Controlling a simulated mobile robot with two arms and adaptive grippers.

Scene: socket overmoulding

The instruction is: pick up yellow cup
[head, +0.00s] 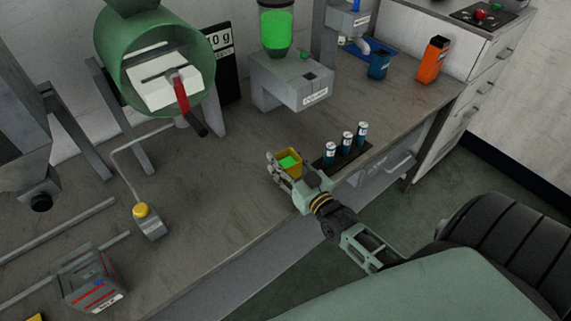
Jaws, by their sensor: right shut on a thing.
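The yellow cup (296,155) is a small square-mouthed container with bright green material inside. It is at the front part of the workbench, near the middle of the head view. My right gripper (285,165) is shut on the yellow cup, with its fingers at the cup's sides. The gripper hides part of the cup's lower side, and I cannot tell whether the cup touches the bench. My left gripper is not in view.
A grey dispenser (290,84) with green material stands behind. An orange container (432,60) and a blue cup (378,66) are at the back right.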

